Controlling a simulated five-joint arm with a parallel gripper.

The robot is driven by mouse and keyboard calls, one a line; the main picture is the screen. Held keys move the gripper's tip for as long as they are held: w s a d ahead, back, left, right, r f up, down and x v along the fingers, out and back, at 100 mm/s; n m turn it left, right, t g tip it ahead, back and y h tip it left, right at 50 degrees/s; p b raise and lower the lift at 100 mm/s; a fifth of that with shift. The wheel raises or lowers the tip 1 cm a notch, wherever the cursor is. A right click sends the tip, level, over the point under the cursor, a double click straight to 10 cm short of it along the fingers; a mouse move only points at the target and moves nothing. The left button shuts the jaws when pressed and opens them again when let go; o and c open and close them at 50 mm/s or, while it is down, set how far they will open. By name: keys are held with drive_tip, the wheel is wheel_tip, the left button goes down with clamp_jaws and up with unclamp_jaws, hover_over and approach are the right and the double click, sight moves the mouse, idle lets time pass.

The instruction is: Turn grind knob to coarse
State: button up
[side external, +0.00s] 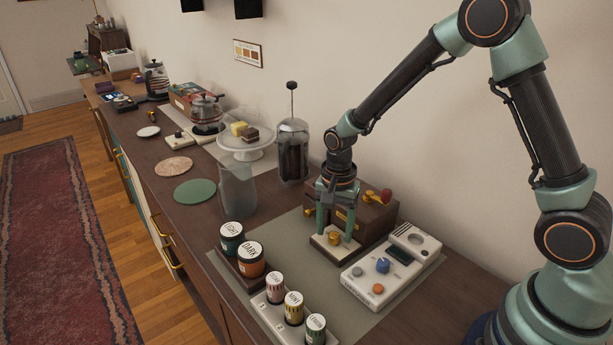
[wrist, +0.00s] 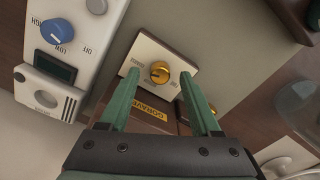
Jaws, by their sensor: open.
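The grind knob is a small brass knob (side external: 334,238) on a pale plate (side external: 326,247) at the front of a brown wooden box (side external: 366,212). My gripper (side external: 335,229) points down over the plate. Its green fingers are open, one on each side of the knob, in the wrist view (wrist: 160,77). I cannot tell whether they touch it.
A white device with a blue dial (side external: 383,265) stands close to the right. Labelled jars (side external: 251,260) stand at the front left on holders. A French press (side external: 292,150), a glass pitcher (side external: 238,188) and a cake stand (side external: 246,142) stand behind. The grey mat (side external: 290,240) has bare room left of the plate.

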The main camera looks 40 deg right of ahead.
sight(336, 234)
wheel_tip(336, 234, up, 12)
drive_tip(key=shift+f, duration=0.25)
idle(0.3)
drive_tip(key=s+d+r+n+t, duration=0.3)
drive_tip(key=s+r+n+t, duration=0.2)
drive_tip(key=s+r+n, duration=0.5)
drive_tip(key=shift+s+d+n+t, duration=0.25)
drive_tip(key=shift+s+n, duration=0.5)
drive_tip(key=shift+n, duration=0.45)
